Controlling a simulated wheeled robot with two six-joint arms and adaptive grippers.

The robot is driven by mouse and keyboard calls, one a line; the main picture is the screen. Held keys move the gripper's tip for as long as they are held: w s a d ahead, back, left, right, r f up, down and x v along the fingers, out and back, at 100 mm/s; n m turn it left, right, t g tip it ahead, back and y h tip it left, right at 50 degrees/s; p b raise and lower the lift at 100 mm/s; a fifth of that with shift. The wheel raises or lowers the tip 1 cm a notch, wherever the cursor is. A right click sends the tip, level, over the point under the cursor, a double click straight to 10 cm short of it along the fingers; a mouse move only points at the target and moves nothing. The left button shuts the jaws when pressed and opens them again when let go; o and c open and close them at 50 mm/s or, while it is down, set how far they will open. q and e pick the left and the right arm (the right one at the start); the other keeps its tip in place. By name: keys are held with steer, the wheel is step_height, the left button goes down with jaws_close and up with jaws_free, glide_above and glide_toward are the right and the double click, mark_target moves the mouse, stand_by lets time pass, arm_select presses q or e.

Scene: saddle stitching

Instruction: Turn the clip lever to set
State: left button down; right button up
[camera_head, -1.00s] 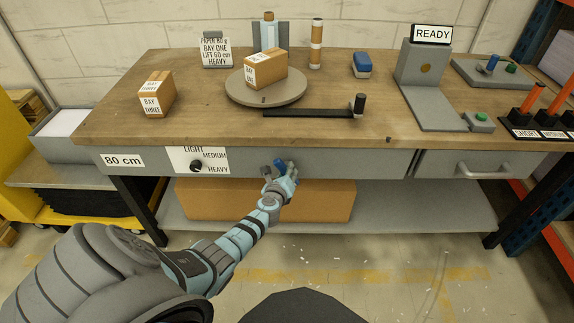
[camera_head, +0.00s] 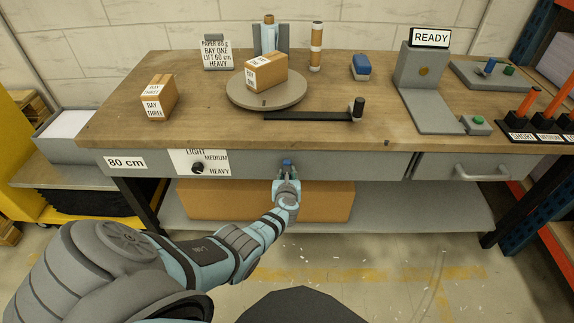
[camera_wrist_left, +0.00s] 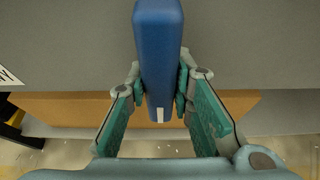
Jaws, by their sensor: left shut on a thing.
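A blue lever (camera_head: 287,162), which I take to be the clip lever, stands out from the grey front face of the workbench. My left gripper (camera_head: 287,173) is at it from the front, its fingers closed on both sides. In the left wrist view the lever (camera_wrist_left: 159,50) is a long blue bar, upright in the picture, with a small white mark at its lower end. The fingertips of my left gripper (camera_wrist_left: 159,92) press its two sides. The lever's mount is hidden. My right gripper is not in view.
A black dial (camera_head: 197,168) with LIGHT, MEDIUM and HEAVY labels sits left of the lever on the grey front. A drawer handle (camera_head: 482,171) is to the right. A large cardboard box (camera_head: 325,203) lies on the shelf below. A READY sign (camera_head: 431,37) stands above.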

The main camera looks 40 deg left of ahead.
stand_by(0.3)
arm_select(q)
steer(key=c, duration=1.4)
jaws_free()
steer(key=v, duration=1.2)
